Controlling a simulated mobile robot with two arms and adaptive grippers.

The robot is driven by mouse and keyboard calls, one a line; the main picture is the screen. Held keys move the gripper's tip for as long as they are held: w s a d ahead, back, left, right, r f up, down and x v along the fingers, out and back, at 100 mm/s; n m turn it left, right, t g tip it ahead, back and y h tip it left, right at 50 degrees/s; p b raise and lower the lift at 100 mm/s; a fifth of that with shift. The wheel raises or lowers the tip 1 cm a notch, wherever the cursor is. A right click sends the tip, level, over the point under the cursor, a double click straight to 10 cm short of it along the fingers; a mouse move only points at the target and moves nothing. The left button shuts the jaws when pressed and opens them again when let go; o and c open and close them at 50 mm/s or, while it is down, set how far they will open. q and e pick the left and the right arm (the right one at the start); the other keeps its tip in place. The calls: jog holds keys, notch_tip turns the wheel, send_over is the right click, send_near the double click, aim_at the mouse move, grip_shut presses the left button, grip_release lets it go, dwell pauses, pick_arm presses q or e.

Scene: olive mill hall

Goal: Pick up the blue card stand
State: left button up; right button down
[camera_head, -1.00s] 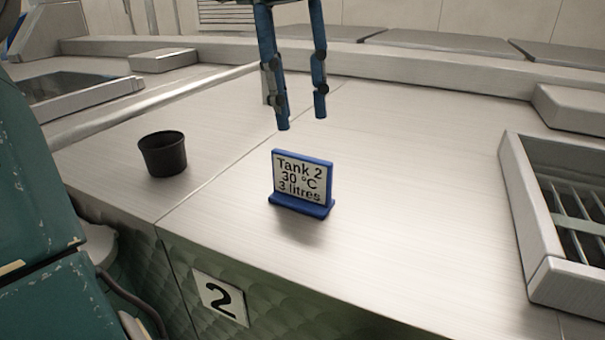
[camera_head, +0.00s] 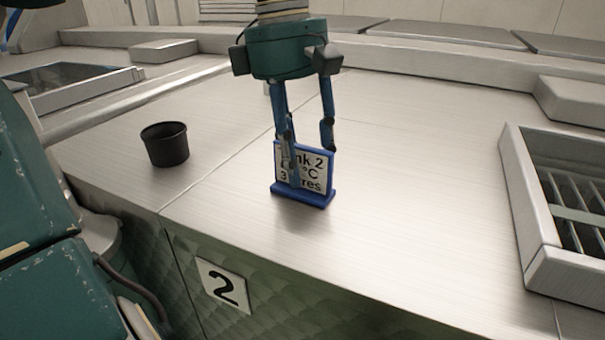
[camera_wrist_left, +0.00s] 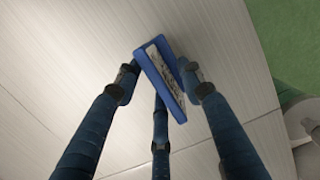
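The blue card stand (camera_head: 304,197) stands upright on the metal worktop, with a white card whose left part is hidden by a finger. My left gripper (camera_head: 311,165) points down over it, with one finger in front of the card and another at its upper right edge. In the left wrist view the stand (camera_wrist_left: 171,103) lies between the spread fingers of my left gripper (camera_wrist_left: 159,76). The gripper looks open; whether a finger touches the stand I cannot tell. My right gripper is not in view.
A black cup (camera_head: 165,145) stands to the left of the stand. A metal-framed basin with a grate (camera_head: 535,225) is at the right. A raised ledge (camera_head: 420,68) runs along the back. The worktop's front edge is close, with a "2" plate (camera_head: 223,286) below it.

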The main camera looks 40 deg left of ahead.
pick_arm(q)
jog(key=shift+f, duration=0.25)
dwell(0.4)
grip_shut()
